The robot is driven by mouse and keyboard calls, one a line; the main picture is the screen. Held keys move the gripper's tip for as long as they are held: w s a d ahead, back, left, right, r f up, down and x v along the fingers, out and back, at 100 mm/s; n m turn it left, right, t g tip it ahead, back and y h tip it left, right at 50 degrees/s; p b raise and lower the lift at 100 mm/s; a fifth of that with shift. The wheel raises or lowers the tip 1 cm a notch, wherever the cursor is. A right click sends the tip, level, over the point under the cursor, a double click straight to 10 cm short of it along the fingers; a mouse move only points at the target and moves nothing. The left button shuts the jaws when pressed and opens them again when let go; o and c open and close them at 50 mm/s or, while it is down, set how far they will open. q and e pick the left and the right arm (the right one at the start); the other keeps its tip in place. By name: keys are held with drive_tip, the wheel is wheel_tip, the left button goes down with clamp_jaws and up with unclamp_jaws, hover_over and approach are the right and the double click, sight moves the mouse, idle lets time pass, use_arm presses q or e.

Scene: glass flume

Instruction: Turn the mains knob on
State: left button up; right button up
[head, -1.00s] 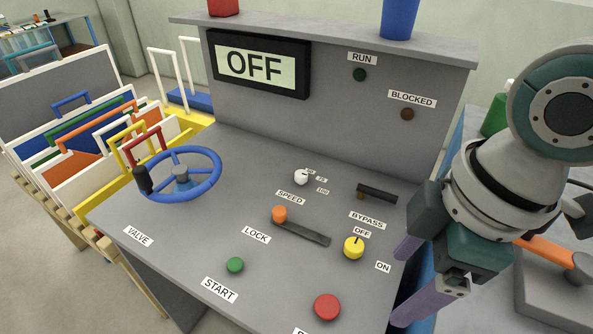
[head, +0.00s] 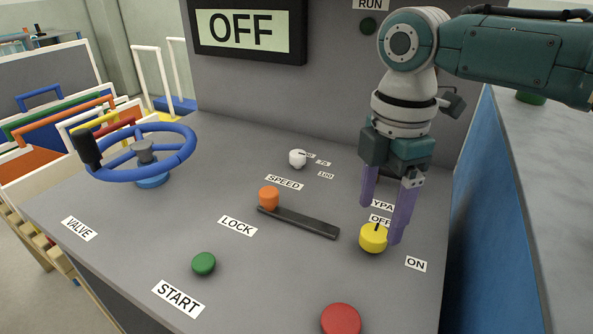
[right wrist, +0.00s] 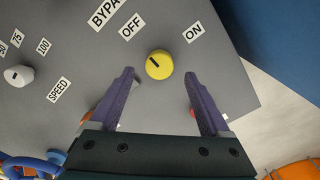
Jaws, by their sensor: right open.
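The mains knob is the yellow knob (head: 373,238) on the grey panel, between the OFF label (head: 380,219) and the ON label (head: 416,263). Its dark pointer mark points toward OFF. The display (head: 248,30) reads OFF. My right gripper (head: 380,222) is open and empty, pointing down over the knob with its purple fingers either side of it in the head view. In the right wrist view the knob (right wrist: 159,65) lies just beyond the fingertips, centred between them, and appears untouched. My left gripper is not in view.
A red button (head: 341,319), a green START button (head: 204,264), an orange lock lever (head: 269,198) in a dark slot and a white speed knob (head: 297,158) sit on the panel. A blue valve wheel (head: 143,155) stands at the left. The panel's right edge is close to the knob.

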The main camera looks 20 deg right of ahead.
sight(375, 232)
wheel_tip(375, 232, down, 4)
drive_tip(key=shift+f+b, duration=0.1)
drive_tip(key=shift+b, duration=0.25)
clamp_jaws()
idle(0.5)
